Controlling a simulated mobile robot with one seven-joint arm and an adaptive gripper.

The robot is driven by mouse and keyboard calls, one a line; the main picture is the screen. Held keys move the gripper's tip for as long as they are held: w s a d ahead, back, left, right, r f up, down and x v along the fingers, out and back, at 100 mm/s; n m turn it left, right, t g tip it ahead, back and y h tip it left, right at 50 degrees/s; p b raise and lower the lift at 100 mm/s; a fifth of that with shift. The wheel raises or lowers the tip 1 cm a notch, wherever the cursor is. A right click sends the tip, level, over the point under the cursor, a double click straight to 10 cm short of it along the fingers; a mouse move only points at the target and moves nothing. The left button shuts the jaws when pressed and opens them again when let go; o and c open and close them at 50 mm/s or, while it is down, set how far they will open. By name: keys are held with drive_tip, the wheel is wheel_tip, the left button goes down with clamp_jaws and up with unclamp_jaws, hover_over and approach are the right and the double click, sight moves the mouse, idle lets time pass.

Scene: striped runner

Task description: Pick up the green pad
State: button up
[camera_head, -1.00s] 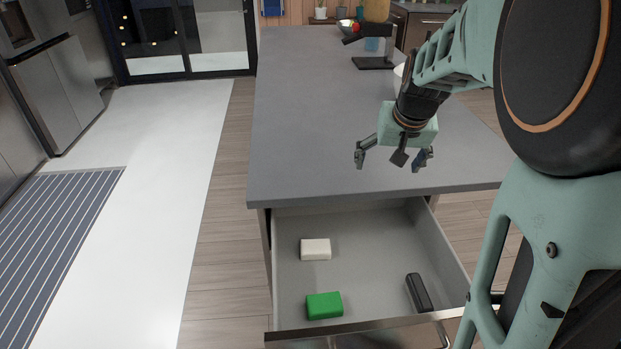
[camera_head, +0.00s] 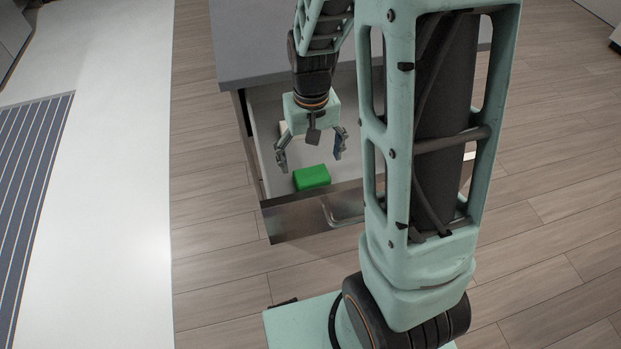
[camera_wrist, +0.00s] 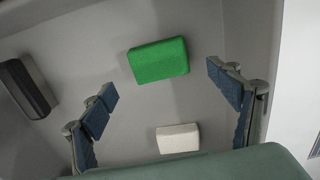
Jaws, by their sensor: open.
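The green pad (camera_head: 312,177) lies in the open drawer (camera_head: 262,130), near its front panel. In the wrist view the pad (camera_wrist: 158,60) lies flat on the drawer floor, beyond my fingertips and between their lines. My gripper (camera_head: 311,155) is open and empty, pointing down above the drawer. In the wrist view its two blue-padded fingers (camera_wrist: 160,82) stand wide apart, with the pad not touched by either. How high the fingertips are above the pad is hard to tell.
A white block (camera_wrist: 178,139) lies in the drawer nearer my palm. A black object (camera_wrist: 28,88) lies at the left in the wrist view. The drawer walls bound the space around the pad. The grey countertop (camera_head: 245,45) is behind the drawer.

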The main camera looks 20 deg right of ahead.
sight(312, 175)
drive_tip(key=f, duration=0.2)
drive_tip(key=f+b, duration=0.1)
drive_tip(key=f, duration=0.2)
drive_tip(key=shift+s+f, duration=0.25)
drive_tip(key=shift+f, duration=0.05)
drive_tip(key=shift+c, duration=0.4)
drive_tip(key=c, duration=1)
